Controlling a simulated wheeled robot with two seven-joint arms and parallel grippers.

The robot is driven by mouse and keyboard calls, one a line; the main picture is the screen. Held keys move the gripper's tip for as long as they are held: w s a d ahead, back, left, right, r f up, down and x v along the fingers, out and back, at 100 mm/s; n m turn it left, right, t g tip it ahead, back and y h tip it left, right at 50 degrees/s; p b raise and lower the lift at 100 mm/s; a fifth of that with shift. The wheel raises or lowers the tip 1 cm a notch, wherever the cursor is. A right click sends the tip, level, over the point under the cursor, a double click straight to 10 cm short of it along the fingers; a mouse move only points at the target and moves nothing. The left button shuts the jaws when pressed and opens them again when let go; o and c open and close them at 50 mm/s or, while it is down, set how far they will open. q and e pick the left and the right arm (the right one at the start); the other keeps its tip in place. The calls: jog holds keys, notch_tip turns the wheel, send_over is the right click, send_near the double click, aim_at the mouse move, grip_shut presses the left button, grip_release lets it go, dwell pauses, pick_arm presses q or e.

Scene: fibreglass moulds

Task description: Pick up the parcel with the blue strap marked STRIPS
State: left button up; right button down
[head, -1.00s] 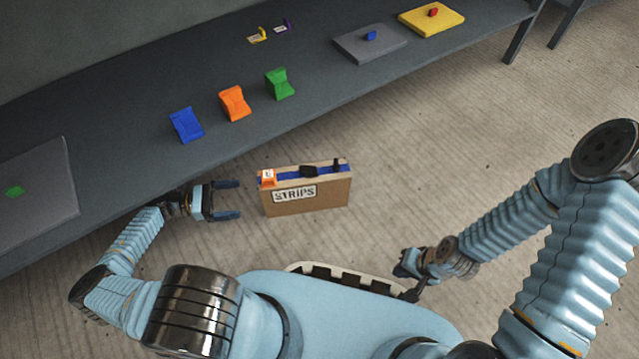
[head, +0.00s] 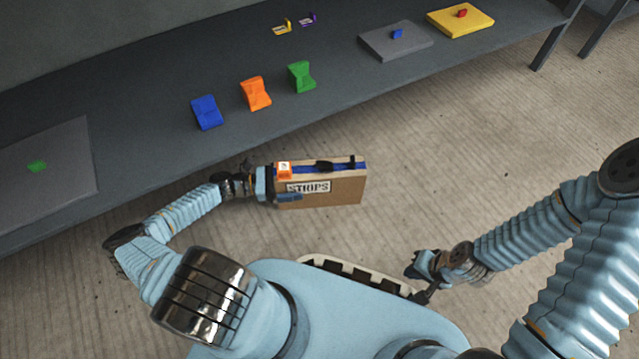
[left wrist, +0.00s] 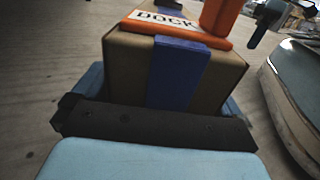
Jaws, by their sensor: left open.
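The brown parcel (head: 335,193) marked STRIPS stands upright on the floor, with a blue strap (head: 343,167) along its top. It also fills the middle of the left wrist view (left wrist: 125,70), where the strap runs down its near end. An orange tag (head: 284,170) sits on its top; in the left wrist view the tag's label reads DOCK. My left gripper (head: 280,187) is open at the parcel's left end, with a finger on either side. The far finger is mostly hidden in the head view. My right gripper (head: 424,272) hangs low, away from the parcel; its jaws are unclear.
A long dark table (head: 150,120) runs behind the parcel. It carries blue (head: 207,112), orange (head: 256,93) and green (head: 301,76) blocks, a grey plate (head: 380,45) and a yellow plate (head: 470,22). The floor right of the parcel is clear.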

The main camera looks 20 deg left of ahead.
pick_arm(q)
jog(key=c, duration=1.3)
jog(key=shift+r, duration=0.1)
jog(key=shift+c, duration=0.5)
